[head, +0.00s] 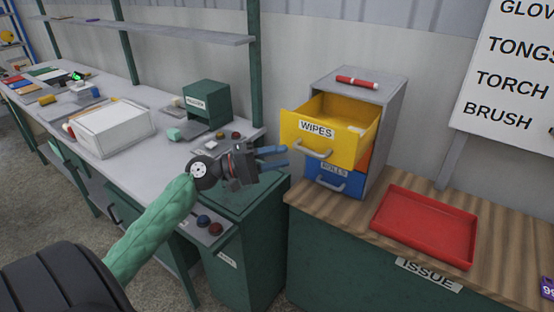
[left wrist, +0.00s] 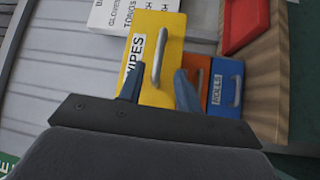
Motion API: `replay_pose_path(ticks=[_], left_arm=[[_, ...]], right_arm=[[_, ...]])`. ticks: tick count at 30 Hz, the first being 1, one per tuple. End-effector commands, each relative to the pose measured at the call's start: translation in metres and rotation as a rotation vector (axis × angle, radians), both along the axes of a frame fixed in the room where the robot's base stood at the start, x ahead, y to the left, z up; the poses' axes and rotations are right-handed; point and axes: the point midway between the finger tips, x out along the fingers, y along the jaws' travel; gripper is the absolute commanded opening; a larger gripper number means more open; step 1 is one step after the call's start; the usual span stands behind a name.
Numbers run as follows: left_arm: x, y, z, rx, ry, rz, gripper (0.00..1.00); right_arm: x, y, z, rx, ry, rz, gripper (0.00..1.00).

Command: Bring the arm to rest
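My left gripper (head: 273,158) is held out in front of the drawer cabinet, with its arm coming in from the lower left. Its two blue fingers are apart with nothing between them. In the left wrist view the open fingers (left wrist: 158,90) point at the yellow WIPES drawer (left wrist: 172,33) and its grey handle. The WIPES drawer (head: 325,129) is pulled out of the grey cabinet (head: 385,100). The fingers look short of its handle and apart from it. My right gripper is not in view.
Below are an orange drawer and a blue ROLLS drawer (head: 335,178), both closed. A red marker (head: 357,81) lies on the cabinet. An empty red tray (head: 425,228) lies on the wooden counter (head: 335,205). A white box (head: 112,130) and green box (head: 205,103) stand on the left bench.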

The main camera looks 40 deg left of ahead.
Motion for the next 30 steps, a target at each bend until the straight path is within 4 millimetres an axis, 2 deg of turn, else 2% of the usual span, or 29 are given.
replay_pose_path(ticks=[15,17,19,20,23,30], left_arm=[[0.0,0.0,0.0,0.0,0.0,0.0,0.34],[0.001,0.0,-0.004,0.006,0.002,0.003,0.34],[0.002,-0.001,-0.017,0.026,0.011,0.011,0.34],[0.003,-0.002,-0.026,0.042,0.015,0.017,0.34],[0.007,-0.007,-0.07,0.122,0.041,0.039,0.34],[0.001,-0.029,-0.215,0.407,0.139,0.068,0.34]], right_arm=[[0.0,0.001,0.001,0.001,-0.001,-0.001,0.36],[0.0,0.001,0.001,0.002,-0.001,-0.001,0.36],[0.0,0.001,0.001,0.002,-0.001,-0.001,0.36],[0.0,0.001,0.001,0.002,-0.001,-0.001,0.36],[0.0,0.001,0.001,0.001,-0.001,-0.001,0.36],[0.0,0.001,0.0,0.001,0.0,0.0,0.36]])
